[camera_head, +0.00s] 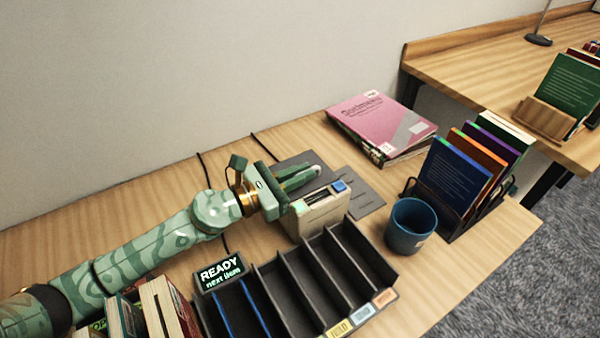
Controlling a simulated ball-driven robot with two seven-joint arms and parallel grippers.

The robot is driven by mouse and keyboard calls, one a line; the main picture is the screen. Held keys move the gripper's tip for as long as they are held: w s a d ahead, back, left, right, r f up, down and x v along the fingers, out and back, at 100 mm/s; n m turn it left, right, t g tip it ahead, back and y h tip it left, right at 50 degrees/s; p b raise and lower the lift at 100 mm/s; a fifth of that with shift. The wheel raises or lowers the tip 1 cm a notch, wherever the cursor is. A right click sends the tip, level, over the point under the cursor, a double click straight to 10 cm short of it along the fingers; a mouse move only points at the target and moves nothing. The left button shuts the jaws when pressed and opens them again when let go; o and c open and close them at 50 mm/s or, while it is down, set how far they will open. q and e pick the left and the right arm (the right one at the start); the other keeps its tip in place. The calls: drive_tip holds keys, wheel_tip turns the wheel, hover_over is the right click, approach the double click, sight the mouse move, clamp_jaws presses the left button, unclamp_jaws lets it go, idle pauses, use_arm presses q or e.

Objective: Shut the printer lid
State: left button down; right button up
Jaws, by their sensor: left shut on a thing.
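The label printer (322,212) is a small beige box with a blue button (339,186) on its top right corner. It stands behind the dark sorter. My left gripper (306,178) reaches in from the left, low over the back of the printer's top. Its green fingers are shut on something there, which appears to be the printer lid. The fingers hide most of the lid, so its angle cannot be told. My right gripper is not in view.
The dark slotted sorter (318,328) and a READY display (220,272) stand in front. A dark blue cup (410,226), a rack of books (462,168) and a pink book (376,121) are to the right. Books (165,308) stand below my left arm.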

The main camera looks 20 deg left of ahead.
use_arm(q)
drive_tip(key=shift+f, duration=0.15)
drive_tip(key=c, duration=1.5)
unclamp_jaws()
drive_tip(key=shift+a, duration=0.1)
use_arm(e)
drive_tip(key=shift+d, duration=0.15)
